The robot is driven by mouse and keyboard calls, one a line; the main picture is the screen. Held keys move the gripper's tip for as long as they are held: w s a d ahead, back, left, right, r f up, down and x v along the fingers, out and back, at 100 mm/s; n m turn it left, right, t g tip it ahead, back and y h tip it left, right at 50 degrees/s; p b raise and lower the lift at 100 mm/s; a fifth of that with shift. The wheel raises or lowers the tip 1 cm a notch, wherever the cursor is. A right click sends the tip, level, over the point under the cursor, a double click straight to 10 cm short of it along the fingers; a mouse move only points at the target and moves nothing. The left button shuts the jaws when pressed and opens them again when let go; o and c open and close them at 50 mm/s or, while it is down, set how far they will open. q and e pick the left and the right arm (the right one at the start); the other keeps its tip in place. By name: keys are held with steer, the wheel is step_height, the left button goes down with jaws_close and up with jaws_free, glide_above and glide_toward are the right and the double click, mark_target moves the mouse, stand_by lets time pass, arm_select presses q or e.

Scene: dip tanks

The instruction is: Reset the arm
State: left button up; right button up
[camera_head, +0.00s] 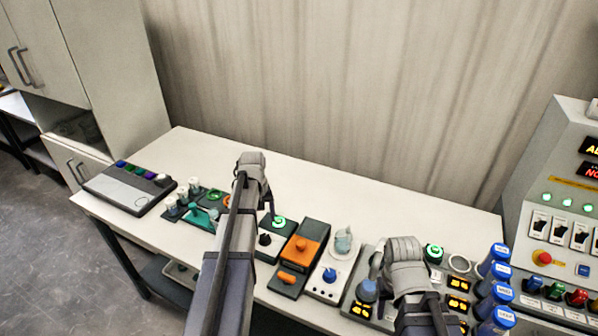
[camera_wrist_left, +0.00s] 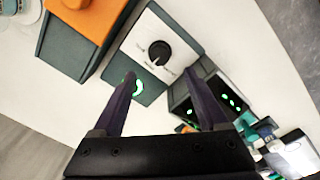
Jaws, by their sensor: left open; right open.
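My left gripper (camera_head: 268,205) is over the middle of the bench, with its fingers pointing down. In the left wrist view its two fingers (camera_wrist_left: 161,78) are spread apart with nothing between them. Beneath them is a small control box (camera_wrist_left: 178,38) with a black dial (camera_wrist_left: 159,53) and a green-lit ring button. The left fingertip overlaps the view of the button; I cannot tell if they touch. My right gripper (camera_head: 376,264) is over the right part of the bench, near a blue knob (camera_head: 367,290). Its fingers are largely hidden by its own wrist.
The white bench (camera_head: 340,200) carries a row of devices: a grey keypad (camera_head: 130,188), an orange-topped box (camera_head: 300,250), a white box with a blue knob (camera_head: 328,280) and blue-capped bottles (camera_head: 497,270). A switch panel (camera_head: 560,220) stands right. The back strip is clear.

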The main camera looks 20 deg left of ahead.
arm_select(q)
steer(key=s+d+m, duration=0.2)
steer(key=d, duration=0.4)
steer(key=s+d+m, duration=0.2)
steer(key=d, duration=0.4)
steer(key=s+d+m, duration=0.1)
steer(key=s+d, duration=0.1)
steer(key=d, duration=0.4)
steer(key=shift+f+m+y, duration=0.15)
steer(key=shift+m+y, duration=0.25)
steer(key=s+d+m, duration=0.6)
steer(key=s+d, duration=0.4)
steer(key=d, duration=0.3)
steer(key=shift+s+y, duration=0.35)
steer(key=shift+y, duration=0.05)
